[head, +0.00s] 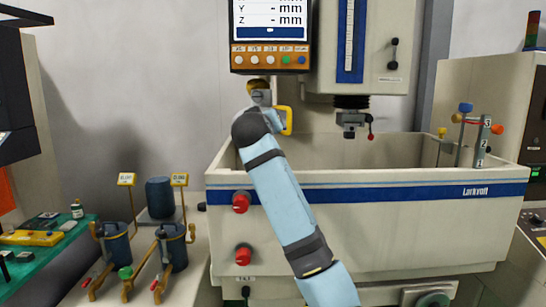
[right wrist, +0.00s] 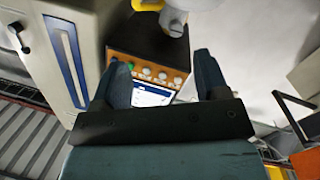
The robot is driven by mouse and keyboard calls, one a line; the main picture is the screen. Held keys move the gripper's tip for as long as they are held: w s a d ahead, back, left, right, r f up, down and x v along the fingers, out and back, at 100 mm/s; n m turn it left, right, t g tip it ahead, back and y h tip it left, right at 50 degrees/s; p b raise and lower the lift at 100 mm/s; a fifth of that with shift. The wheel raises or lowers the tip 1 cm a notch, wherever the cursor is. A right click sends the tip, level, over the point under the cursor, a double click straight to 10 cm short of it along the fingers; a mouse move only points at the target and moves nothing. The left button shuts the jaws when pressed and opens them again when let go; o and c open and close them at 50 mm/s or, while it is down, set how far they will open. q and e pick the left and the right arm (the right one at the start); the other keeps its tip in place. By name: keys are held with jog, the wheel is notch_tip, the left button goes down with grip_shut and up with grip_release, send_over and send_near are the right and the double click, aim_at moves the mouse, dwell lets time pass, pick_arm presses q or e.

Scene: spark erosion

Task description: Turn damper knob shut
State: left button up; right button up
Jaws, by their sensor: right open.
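My right arm reaches up from the bottom of the head view and ends in front of the tank's back wall, below the control panel. Its wrist hides what lies behind it. In the right wrist view my right gripper (right wrist: 163,77) is open, with nothing between its two fingers. A pale rounded pipe-like part (right wrist: 172,20) with yellow bits beside it lies beyond the fingers. I cannot tell which part is the damper knob. My left gripper is not in view.
The control panel (head: 269,58) hangs just above the wrist. The white tank (head: 370,230) carries two red knobs, upper (head: 241,202) and lower (head: 243,255). Coloured knobs (head: 476,125) stand at its right. Filter pots (head: 117,243) with valves are at left.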

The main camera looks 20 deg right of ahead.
notch_tip(320, 180, down, 7)
jog(key=s+g, duration=0.1)
jog(key=shift+d+y, duration=0.3)
jog(key=shift+d, duration=0.05)
